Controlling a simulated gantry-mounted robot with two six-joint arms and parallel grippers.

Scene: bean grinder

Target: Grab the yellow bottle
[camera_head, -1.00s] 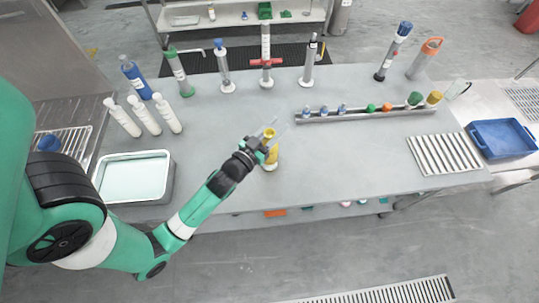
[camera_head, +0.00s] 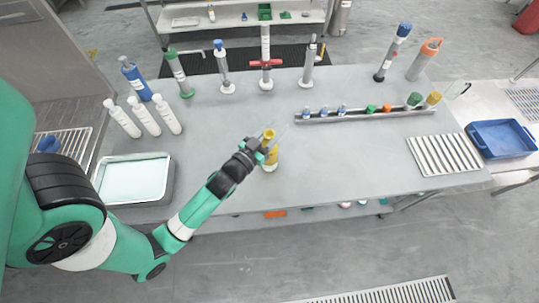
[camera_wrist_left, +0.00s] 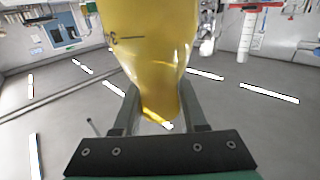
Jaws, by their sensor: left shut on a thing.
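The yellow bottle (camera_head: 271,160) stands upright on the grey table, near its front edge in the middle. My left gripper (camera_head: 270,143) is at the bottle's upper part, with its fingers shut on it. In the left wrist view the bottle (camera_wrist_left: 155,50) fills the upper middle, between the two fingers of my left gripper (camera_wrist_left: 160,115). The fingers partly hide the bottle in the head view. My right gripper does not show.
A rack of small coloured-cap vials (camera_head: 365,115) lies to the right. White bottles (camera_head: 145,117) and a metal tray (camera_head: 169,185) are at the left. Tall cylinders line the back. A ribbed plate (camera_head: 444,154) and blue tray (camera_head: 503,139) are at the right. The table around the bottle is clear.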

